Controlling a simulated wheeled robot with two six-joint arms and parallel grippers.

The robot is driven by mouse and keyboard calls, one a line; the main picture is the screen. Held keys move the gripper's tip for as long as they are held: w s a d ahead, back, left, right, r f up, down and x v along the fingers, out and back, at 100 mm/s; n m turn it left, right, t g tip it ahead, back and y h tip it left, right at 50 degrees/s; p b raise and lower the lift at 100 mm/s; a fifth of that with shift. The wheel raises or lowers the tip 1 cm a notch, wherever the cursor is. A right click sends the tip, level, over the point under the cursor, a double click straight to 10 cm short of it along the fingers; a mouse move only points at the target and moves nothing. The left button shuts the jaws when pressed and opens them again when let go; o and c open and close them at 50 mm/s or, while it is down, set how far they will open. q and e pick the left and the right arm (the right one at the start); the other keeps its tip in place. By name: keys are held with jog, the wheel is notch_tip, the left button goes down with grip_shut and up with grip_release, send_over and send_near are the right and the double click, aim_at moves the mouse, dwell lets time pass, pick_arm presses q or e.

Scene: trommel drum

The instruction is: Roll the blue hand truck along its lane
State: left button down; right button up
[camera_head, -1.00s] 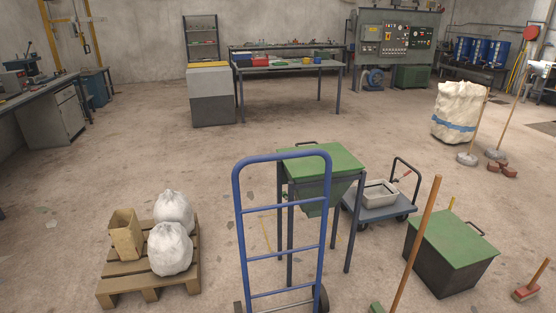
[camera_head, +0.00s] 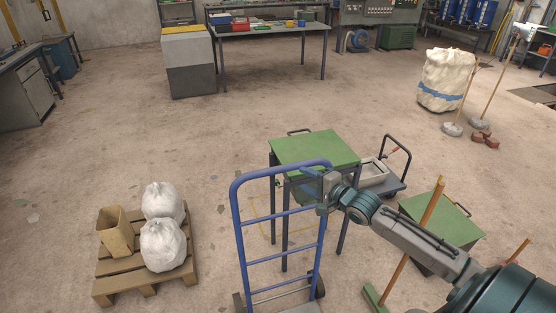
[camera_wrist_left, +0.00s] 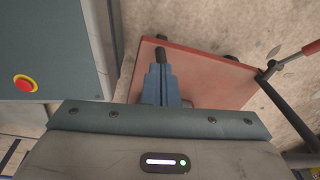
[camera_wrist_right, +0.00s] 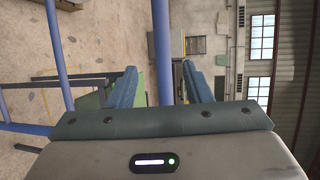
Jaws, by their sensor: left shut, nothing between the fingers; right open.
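The blue hand truck (camera_head: 241,235) stands upright in the lower middle of the head view, with its top handle bar level with my right gripper (camera_head: 321,188). That gripper comes in from the right and is open at the upper right corner of the frame. In the right wrist view a blue tube of the hand truck (camera_wrist_right: 162,45) shows between the open fingers (camera_wrist_right: 160,88); I cannot tell if they touch it. My left gripper (camera_wrist_left: 160,75) is shut and empty in the left wrist view, out of the head view.
A green-topped stand (camera_head: 315,148) is close behind the hand truck. A wooden pallet (camera_head: 118,288) with white sacks lies left. A broom (camera_head: 410,240) and a green-lidded bin (camera_head: 470,228) are right. In the left wrist view are a red platform (camera_wrist_left: 210,75) and a grey box (camera_wrist_left: 65,60).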

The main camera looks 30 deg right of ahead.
aim_at(287, 170)
jog(key=b+x, duration=0.1)
jog(key=x, duration=0.9)
jog(key=shift+w+a+r+b, duration=0.15)
jog(key=shift+w+b, duration=0.05)
jog(key=shift+b, duration=0.2)
grip_shut()
